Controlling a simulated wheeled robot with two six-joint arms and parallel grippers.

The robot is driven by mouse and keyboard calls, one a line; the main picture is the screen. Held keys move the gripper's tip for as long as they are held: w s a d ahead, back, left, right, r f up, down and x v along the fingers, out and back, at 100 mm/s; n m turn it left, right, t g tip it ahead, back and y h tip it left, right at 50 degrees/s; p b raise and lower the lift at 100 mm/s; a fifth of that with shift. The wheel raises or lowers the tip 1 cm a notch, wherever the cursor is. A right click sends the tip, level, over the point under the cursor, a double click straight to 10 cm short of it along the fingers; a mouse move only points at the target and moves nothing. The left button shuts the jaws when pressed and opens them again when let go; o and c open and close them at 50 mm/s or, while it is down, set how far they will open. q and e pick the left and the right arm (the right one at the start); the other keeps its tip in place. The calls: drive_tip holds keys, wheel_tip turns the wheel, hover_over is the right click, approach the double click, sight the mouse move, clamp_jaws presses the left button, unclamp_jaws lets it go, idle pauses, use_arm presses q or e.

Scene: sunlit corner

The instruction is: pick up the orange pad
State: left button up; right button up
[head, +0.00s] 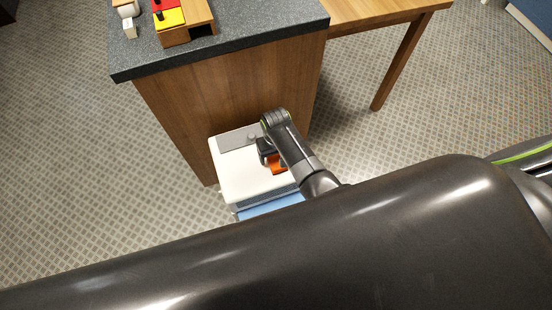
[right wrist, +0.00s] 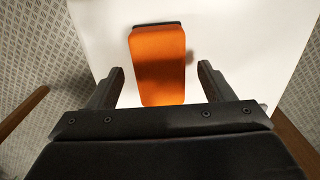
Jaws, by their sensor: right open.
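The orange pad (right wrist: 158,65) lies on a white top (right wrist: 215,45) in the right wrist view, with a thin dark edge showing along its far end. In the head view only a small part of the orange pad (head: 277,167) shows, beside and partly behind my right gripper. My right gripper (right wrist: 160,72) is open, with one finger on each side of the pad's near part and a gap on both sides. In the head view my right gripper (head: 266,152) is over the white cabinet (head: 232,180). A shadow falls across the pad. My left gripper is not in view.
A grey plate (head: 232,140) with a round knob lies at the back of the white top. A wooden counter with a dark stone top (head: 255,25) stands right behind it. A wooden table (head: 375,12) is at upper right. Patterned floor (head: 70,190) is open at left.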

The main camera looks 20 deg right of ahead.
sight(276, 157)
drive_tip(key=shift+f, duration=0.95)
drive_tip(key=c, duration=1.1)
drive_tip(key=shift+o, duration=0.2)
wheel_tip(276, 157, up, 10)
drive_tip(key=shift+r+p, duration=0.1)
drive_tip(key=shift+p, duration=0.75)
